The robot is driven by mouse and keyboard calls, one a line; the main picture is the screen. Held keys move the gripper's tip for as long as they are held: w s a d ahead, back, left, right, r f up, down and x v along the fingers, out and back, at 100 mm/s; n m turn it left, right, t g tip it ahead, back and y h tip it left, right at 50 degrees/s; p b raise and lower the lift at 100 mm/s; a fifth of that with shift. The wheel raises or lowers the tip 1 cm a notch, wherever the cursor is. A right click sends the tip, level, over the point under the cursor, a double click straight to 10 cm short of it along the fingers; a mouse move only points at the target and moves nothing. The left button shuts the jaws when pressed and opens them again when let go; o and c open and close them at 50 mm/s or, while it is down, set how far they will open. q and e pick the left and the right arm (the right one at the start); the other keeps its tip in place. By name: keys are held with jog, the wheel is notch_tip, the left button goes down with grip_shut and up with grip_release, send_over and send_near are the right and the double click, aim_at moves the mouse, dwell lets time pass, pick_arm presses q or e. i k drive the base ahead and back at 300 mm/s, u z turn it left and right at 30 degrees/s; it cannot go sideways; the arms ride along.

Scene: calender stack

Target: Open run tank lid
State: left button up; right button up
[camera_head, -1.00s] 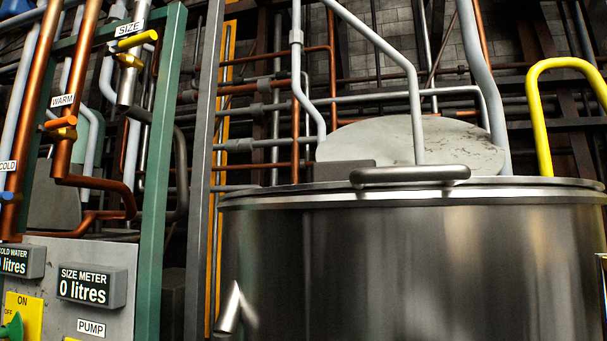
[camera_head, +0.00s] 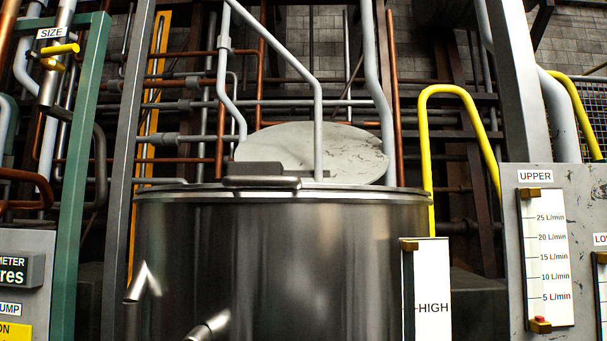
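The large steel tank (camera_head: 290,260) stands in the middle of the view, its rim seen almost edge-on. A dark grey handle (camera_head: 260,182) sits at the rim's near side, left of centre. A pale, scuffed, rounded plate (camera_head: 345,152), which looks like a lid or lid half, stands tilted up behind the rim. A grey pipe passes in front of it. The top surface and inside of the tank are hidden at this low angle, so I cannot tell how much of the top is covered. Neither of my grippers is in view.
A panel with an UPPER flow gauge (camera_head: 545,258) stands at right, and a HIGH level strip (camera_head: 432,290) stands before the tank's right side. A yellow rail (camera_head: 428,150) rises behind. The green post (camera_head: 80,170) and meter panel (camera_head: 25,245) are at left.

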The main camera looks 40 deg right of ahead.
aim_at(234, 182)
jog(key=k, duration=0.9)
jog(key=z, duration=1.4)
jog(key=i, duration=0.5)
jog(key=z, duration=0.05)
